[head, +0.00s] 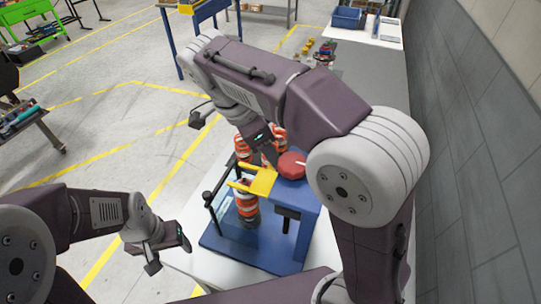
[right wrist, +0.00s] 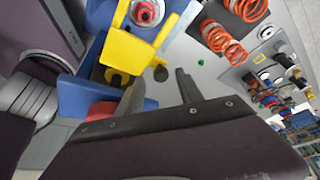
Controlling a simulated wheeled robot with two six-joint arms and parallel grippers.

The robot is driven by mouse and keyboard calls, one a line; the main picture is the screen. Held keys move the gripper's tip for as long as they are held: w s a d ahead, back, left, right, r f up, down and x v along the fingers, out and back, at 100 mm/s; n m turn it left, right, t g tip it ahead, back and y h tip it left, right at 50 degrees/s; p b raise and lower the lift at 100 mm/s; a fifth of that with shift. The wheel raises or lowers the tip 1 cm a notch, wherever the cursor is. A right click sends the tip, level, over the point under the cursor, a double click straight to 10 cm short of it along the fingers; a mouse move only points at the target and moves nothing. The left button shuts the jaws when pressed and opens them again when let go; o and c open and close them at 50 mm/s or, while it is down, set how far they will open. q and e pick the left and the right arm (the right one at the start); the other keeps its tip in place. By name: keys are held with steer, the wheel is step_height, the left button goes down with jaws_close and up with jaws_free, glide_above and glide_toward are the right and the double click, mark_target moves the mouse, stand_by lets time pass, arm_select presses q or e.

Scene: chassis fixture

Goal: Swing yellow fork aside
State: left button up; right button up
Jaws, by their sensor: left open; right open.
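The yellow fork (head: 262,181) sits at the top of the blue fixture (head: 290,208), its prongs pointing left beside an upright orange-and-white coil strut (head: 247,205). In the right wrist view the yellow fork (right wrist: 124,58) has its prongs on either side of a round red-and-metal part (right wrist: 145,12). My right gripper (head: 235,142) is open and empty above the fixture, near the fork; its fingers (right wrist: 160,76) show just below and right of the fork in the wrist view. My left gripper (head: 168,252) is open and empty, left of the fixture and apart from it.
A red round knob (head: 291,165) is on the fixture right behind the fork. More orange springs (right wrist: 225,38) lie on the table farther back. A blue bin (head: 348,17) stands at the far end. My right arm hides part of the table; open floor lies left.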

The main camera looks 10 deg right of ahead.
steer(key=shift+w+d+f, duration=0.15)
steer(key=shift+w+f, duration=0.05)
steer(key=shift+f, duration=0.45)
steer(key=shift+s+d, duration=0.1)
steer(key=shift+c, duration=1.3)
jaws_close()
